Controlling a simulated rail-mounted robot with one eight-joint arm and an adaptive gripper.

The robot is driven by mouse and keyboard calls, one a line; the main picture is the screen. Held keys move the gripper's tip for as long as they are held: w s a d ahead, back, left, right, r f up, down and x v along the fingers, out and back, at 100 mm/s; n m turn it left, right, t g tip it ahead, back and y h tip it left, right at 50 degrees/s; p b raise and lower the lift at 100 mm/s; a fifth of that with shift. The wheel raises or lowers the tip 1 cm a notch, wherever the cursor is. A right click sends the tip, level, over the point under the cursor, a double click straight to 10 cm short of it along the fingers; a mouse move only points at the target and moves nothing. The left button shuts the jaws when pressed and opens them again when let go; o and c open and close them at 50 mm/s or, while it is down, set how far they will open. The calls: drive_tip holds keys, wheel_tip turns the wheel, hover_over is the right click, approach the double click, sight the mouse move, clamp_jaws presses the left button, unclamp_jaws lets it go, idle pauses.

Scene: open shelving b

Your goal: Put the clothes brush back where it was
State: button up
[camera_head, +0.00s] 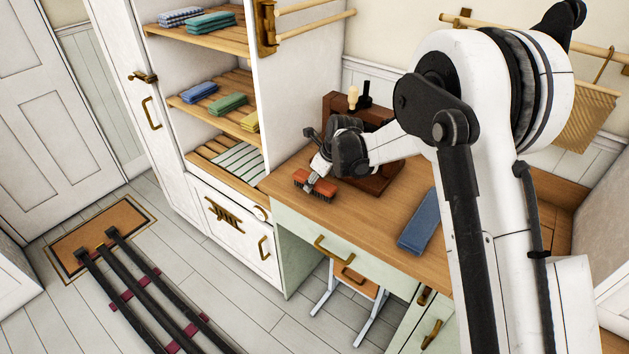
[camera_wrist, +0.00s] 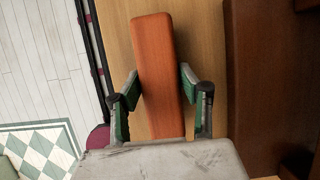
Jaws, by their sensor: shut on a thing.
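The clothes brush (camera_head: 316,185) is an orange-red block over the left front part of the wooden desk top (camera_head: 300,203). My gripper (camera_head: 312,181) is shut on it. In the wrist view the long brush (camera_wrist: 157,50) lies between the two green-padded fingers of my gripper (camera_wrist: 160,86), one at each long side. A dark brown wooden stand (camera_head: 333,103) is just behind my gripper, partly hidden by my arm.
A pale-handled item (camera_head: 352,97) and a black one (camera_head: 366,93) stick up at the stand. A folded blue cloth (camera_head: 419,222) lies on the desk to the right. Open shelves with folded towels (camera_head: 228,103) rise at the left. Bare desk lies between brush and cloth.

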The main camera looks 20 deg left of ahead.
drive_tip(key=shift+f+b, duration=0.3)
drive_tip(key=shift+f, duration=0.05)
drive_tip(key=o, duration=1)
drive_tip(key=shift+r, duration=0.1)
drive_tip(key=shift+o, duration=0.2)
drive_tip(key=shift+r, duration=0.15)
drive_tip(key=v, duration=1.2)
drive_tip(key=shift+b, duration=0.4)
drive_tip(key=shift+s+d, duration=0.1)
